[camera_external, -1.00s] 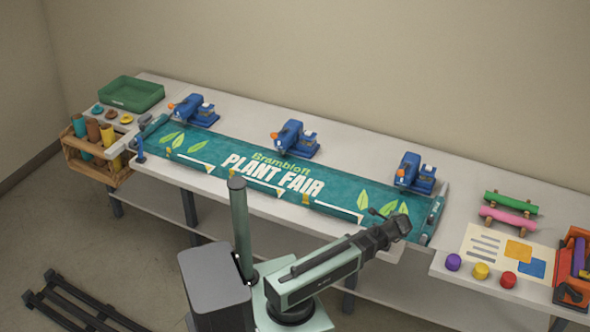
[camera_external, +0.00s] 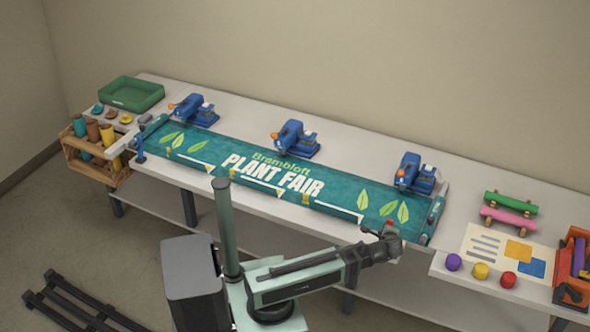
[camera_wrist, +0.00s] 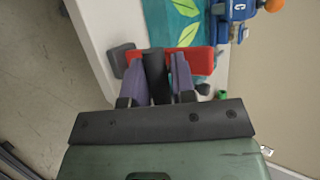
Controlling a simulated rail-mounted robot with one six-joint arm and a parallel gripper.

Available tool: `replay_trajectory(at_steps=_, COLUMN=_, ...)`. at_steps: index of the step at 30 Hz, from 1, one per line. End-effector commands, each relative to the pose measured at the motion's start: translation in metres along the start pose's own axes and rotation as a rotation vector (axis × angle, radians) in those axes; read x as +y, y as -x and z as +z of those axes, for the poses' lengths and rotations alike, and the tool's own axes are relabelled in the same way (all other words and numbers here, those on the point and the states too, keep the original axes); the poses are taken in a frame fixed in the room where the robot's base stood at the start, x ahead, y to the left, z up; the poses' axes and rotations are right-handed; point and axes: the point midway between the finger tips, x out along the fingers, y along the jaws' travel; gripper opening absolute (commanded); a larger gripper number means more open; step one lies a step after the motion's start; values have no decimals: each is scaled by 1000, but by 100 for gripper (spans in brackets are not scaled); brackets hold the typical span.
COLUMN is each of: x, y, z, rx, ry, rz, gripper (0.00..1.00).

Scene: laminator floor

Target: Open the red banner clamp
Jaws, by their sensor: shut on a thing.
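The red banner clamp (camera_wrist: 200,60) lies at the banner's front edge in the wrist view. A dark lever (camera_wrist: 155,78) crosses its middle. My gripper (camera_wrist: 159,62) has its two purple fingers closed on either side of this lever, over the red body. The fingers hide part of the clamp. In the external view only a small red bit of the clamp (camera_external: 391,223) shows beside my gripper (camera_external: 384,236), near the banner's front right corner. The teal banner (camera_external: 330,185) lies flat on the table.
Several blue devices (camera_external: 296,138) stand along the banner's back edge. To the right are purple, yellow and red knobs (camera_external: 481,271) and an orange tool (camera_external: 573,265). A green tray (camera_external: 131,93) stands at the far left.

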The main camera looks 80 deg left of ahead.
Motion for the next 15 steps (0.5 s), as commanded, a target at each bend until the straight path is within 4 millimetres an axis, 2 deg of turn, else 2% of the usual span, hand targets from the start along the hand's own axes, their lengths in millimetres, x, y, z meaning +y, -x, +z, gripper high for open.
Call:
replay_trajectory(at_steps=1, x=6, y=-1, z=2, rx=-2, ry=2, rz=16, gripper=0)
replay_trajectory(at_steps=12, x=7, y=-1, z=2, rx=-2, ry=1, rz=16, gripper=0)
replay_trajectory(at_steps=13, x=7, y=-1, z=2, rx=-2, ry=1, rz=16, gripper=26)
replay_trajectory(at_steps=15, x=7, y=-1, z=2, rx=-2, ry=1, rz=16, gripper=37)
